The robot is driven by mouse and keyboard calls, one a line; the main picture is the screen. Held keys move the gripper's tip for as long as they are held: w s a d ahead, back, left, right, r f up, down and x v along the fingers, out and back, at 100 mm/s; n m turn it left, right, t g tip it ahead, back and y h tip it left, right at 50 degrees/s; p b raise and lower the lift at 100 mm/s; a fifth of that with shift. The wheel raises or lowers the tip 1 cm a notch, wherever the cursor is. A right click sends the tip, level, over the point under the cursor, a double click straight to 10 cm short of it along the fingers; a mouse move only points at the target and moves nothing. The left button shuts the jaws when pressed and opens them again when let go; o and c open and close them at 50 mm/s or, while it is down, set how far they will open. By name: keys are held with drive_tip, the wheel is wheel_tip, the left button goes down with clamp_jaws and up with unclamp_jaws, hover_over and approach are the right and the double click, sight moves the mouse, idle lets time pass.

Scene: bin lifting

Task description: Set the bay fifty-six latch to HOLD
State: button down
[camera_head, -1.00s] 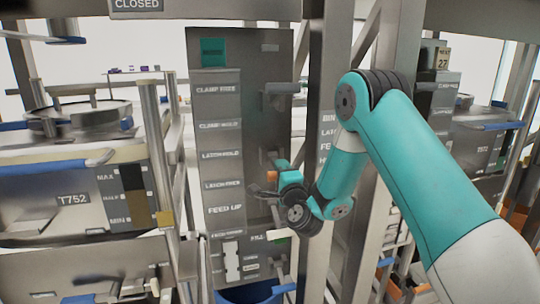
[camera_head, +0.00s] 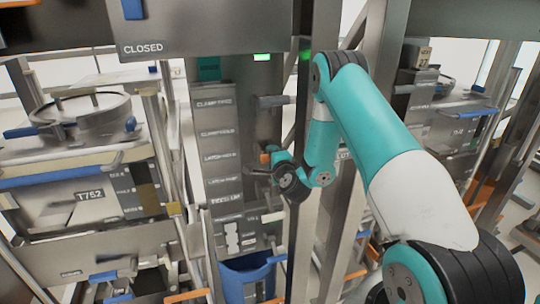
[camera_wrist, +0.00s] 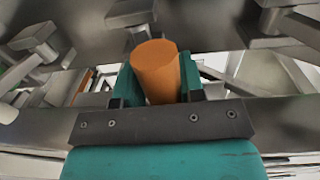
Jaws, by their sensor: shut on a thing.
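The bay control panel (camera_head: 222,120) stands at the middle, with a column of grey labels that includes clamp, latch and feed plates. The latch label (camera_head: 221,155) is left of my gripper (camera_head: 268,160), but its small lettering is blurred. My gripper is shut on an orange round-ended handle (camera_wrist: 158,70), which shows between the teal fingers in the wrist view. In the head view only a small orange part (camera_head: 265,158) shows, and my wrist hides much of the lever. The bay number is not readable.
A grey lever (camera_head: 272,101) sticks out above my gripper. A blue bin (camera_head: 248,278) is below the panel.

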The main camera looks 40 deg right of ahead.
drive_tip(key=shift+w+d+r, duration=0.15)
drive_tip(key=shift+w+r, duration=0.15)
drive_tip(key=shift+r, duration=0.45)
drive_tip(key=c, duration=0.8)
unclamp_jaws()
drive_tip(key=shift+w+f, duration=0.1)
drive_tip(key=shift+f, duration=0.1)
drive_tip(key=shift+f, duration=0.1)
